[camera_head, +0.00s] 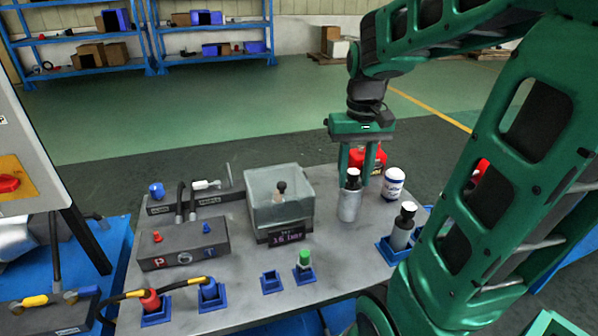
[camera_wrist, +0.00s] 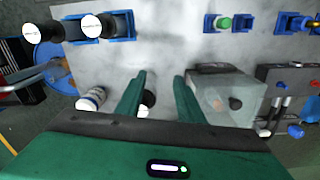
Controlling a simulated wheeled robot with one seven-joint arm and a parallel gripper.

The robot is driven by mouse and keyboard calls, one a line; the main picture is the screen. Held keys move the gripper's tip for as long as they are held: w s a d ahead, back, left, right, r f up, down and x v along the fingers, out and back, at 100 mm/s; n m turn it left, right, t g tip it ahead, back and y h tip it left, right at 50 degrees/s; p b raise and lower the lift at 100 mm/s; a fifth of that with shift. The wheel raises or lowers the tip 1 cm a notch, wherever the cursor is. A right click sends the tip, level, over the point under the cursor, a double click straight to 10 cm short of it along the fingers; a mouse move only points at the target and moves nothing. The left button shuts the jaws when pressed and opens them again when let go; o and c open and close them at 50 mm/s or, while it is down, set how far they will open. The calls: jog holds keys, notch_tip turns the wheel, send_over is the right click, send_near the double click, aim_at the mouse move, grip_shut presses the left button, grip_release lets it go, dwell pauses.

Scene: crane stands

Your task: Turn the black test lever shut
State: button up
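A dark valve block (camera_head: 200,200) stands at the back left of the bench, with a blue knob (camera_head: 157,191), a silver fitting (camera_head: 207,185) and a thin upright rod. I cannot make out for certain which part is the black test lever. In the wrist view the silver fitting (camera_wrist: 262,131) and blue knob (camera_wrist: 295,131) show at the lower right. My gripper (camera_head: 356,178) points down over the right part of the bench, well to the right of the valve block. Its fingers (camera_wrist: 158,78) are apart, with nothing clearly held.
A grey canister with a black cap (camera_head: 349,206) stands by the fingers. A white-blue can (camera_head: 393,184), a red object (camera_head: 358,158) and a socketed bottle (camera_head: 402,234) are close. A clear box (camera_head: 262,222) stands between gripper and valve block. A P/T block (camera_head: 185,247) with hoses sits nearer.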

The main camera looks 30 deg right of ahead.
jog(key=w+d+f+n, duration=0.1)
jog(key=w+f, duration=0.1)
jog(key=w, duration=1)
jog(key=w+d+f+n, duration=0.1)
jog(key=w, duration=1.1)
notch_tip(320, 180, down, 10)
jog(key=shift+d+r, duration=0.1)
